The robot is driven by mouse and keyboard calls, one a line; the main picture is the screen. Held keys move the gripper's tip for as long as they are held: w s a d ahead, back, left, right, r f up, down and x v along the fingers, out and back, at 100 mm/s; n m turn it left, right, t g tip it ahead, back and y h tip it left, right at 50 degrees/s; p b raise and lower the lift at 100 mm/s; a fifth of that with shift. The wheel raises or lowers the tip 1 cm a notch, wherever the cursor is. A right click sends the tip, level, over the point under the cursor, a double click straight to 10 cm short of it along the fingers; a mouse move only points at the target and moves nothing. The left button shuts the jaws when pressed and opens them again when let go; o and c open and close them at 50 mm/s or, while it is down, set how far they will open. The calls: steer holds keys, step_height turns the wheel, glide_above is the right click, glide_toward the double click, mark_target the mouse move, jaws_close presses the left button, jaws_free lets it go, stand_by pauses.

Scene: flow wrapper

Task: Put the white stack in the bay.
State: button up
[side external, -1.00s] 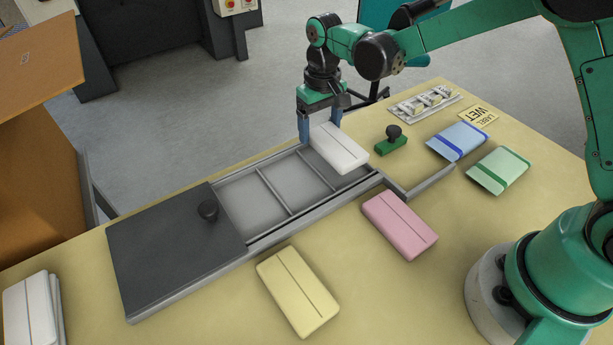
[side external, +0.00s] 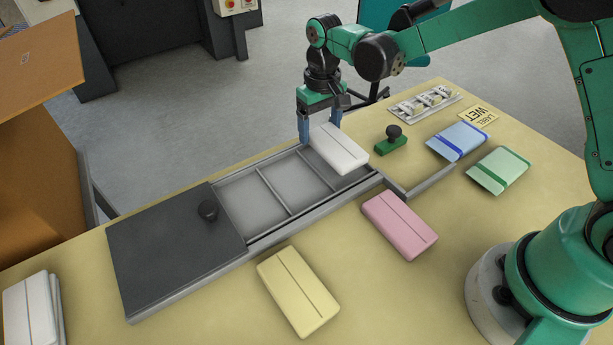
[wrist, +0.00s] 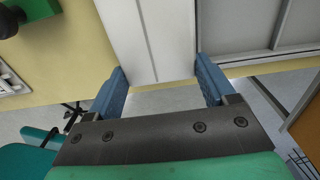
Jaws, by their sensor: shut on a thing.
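A white stack (side external: 338,148), a flat packet with a dark line along it, is in my gripper (side external: 318,128) at the far right end of the framed bay (side external: 287,186). My gripper points down and is shut on the near end of the white stack (wrist: 152,40) in the wrist view, one blue finger on each side. The stack overlaps the bay's right compartment in the side view; whether it touches the floor there I cannot tell. The bay has thin dividers, and its middle compartments look empty.
A dark lid (side external: 165,255) with a black knob covers the bay's left part. A pink packet (side external: 399,225) and a yellow packet (side external: 298,292) lie in front. Blue (side external: 458,141) and green (side external: 498,170) packets and a green stamp (side external: 391,142) lie right. More white packets (side external: 30,310) lie bottom left.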

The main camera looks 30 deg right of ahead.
steer(key=shift+f, duration=0.15)
steer(key=shift+f, duration=1.1)
steer(key=shift+f, duration=0.15)
steer(key=o, duration=1.1)
steer(key=shift+c, duration=1.1)
steer(key=shift+o, duration=0.9)
steer(key=shift+r, duration=4.05)
